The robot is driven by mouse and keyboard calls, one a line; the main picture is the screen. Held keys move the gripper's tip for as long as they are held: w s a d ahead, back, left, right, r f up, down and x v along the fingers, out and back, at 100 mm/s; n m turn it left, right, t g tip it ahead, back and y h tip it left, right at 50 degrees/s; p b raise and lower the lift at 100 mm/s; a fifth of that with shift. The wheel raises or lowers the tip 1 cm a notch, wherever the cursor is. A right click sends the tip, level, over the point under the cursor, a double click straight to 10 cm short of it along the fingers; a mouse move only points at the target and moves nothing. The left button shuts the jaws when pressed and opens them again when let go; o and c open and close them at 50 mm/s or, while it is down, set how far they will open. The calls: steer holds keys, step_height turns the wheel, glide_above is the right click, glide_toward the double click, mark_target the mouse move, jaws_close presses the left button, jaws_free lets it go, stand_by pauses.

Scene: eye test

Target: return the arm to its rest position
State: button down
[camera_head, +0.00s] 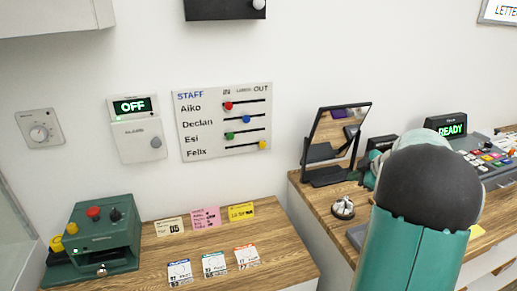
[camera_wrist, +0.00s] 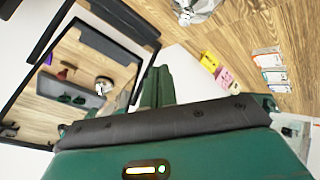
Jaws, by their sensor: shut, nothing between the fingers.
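My arm shows in the head view (camera_head: 418,245) at the lower right, with a teal link and a large dark rounded joint over the right counter. In that view my gripper is mostly or wholly hidden behind the joint. In the wrist view my gripper (camera_wrist: 158,80) shows as two green fingers close together beyond a dark-edged green housing with a lit bar. The fingers are shut and hold nothing. They point towards the wooden counter, beside the mirror (camera_wrist: 92,108).
The tilting mirror (camera_head: 335,135) stands by my arm on the right counter (camera_head: 310,195), near a small round object (camera_head: 343,208). A READY display (camera_head: 450,130) and button panel (camera_head: 485,155) lie beyond. The left counter (camera_head: 235,222) holds a green button box (camera_head: 105,235), notes and cards.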

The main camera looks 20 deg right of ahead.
steer(key=w+a+r+m+t+h, duration=0.2)
steer(key=a+r+m+h, duration=0.1)
steer(key=a+r, duration=0.5)
steer(key=w+a+r+m+t+h, duration=0.2)
steer(key=a+r+m+h, duration=0.15)
steer(key=a+r, duration=0.4)
steer(key=s+a+f+m+g+y, duration=0.1)
steer(key=s+a+f, duration=0.4)
steer(key=s+a, duration=0.7)
steer(key=s+a+f+m+g+y, duration=0.2)
steer(key=s+a+f+g+y, duration=0.2)
steer(key=s+a, duration=0.7)
steer(key=a+f+g, duration=0.2)
steer(key=a, duration=0.1)
steer(key=shift+s+a+g+y, duration=0.3)
steer(key=shift+s+y, duration=0.05)
steer(key=shift+s, duration=0.05)
steer(key=shift+m, duration=0.25)
